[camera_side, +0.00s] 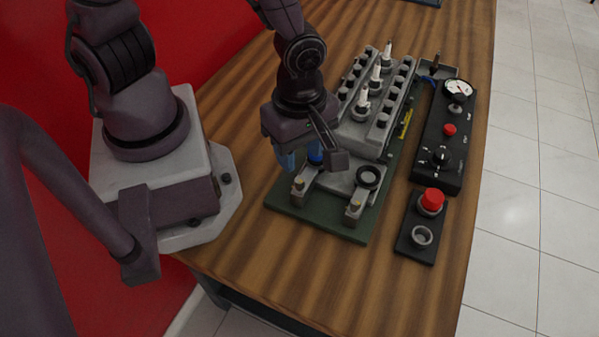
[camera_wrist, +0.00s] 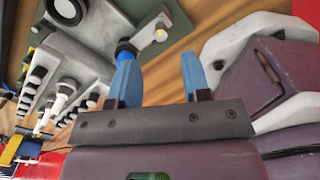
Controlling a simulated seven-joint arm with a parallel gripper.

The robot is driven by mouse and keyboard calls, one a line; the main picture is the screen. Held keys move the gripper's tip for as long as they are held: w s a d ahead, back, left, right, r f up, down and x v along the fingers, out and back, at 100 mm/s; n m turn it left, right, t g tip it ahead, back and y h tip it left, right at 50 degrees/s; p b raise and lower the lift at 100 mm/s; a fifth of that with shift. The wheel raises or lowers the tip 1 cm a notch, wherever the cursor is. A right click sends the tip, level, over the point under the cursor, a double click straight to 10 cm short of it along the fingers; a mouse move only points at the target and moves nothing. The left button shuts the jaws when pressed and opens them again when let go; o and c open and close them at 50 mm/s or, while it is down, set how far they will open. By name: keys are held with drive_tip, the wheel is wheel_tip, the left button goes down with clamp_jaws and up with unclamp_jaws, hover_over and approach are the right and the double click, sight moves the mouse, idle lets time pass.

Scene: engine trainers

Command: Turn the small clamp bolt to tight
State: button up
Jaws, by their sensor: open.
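Two small yellow-headed bolts sit on grey brackets at the front of the engine trainer: the left bolt (camera_side: 299,183) and the right bolt (camera_side: 354,207). I cannot tell which is the clamp bolt. One yellow-headed bolt (camera_wrist: 160,34) also shows in the wrist view, beyond the gap between my fingers. My gripper (camera_side: 299,158) points down over the left front of the trainer, above and behind the left bolt. In the wrist view my gripper (camera_wrist: 158,60) has its two blue fingers wide apart with nothing between them. A dark blue cap (camera_wrist: 125,46) is partly hidden behind the left finger.
The green baseplate (camera_side: 330,225) carries the grey engine block (camera_side: 360,135) with white spark plugs and a black ring (camera_side: 368,177). To the right are a black gauge panel (camera_side: 437,140) and a box with a red button (camera_side: 432,199). The wooden table's front is clear.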

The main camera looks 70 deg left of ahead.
sight(300, 179)
drive_tip(key=shift+f, duration=3.25)
clamp_jaws()
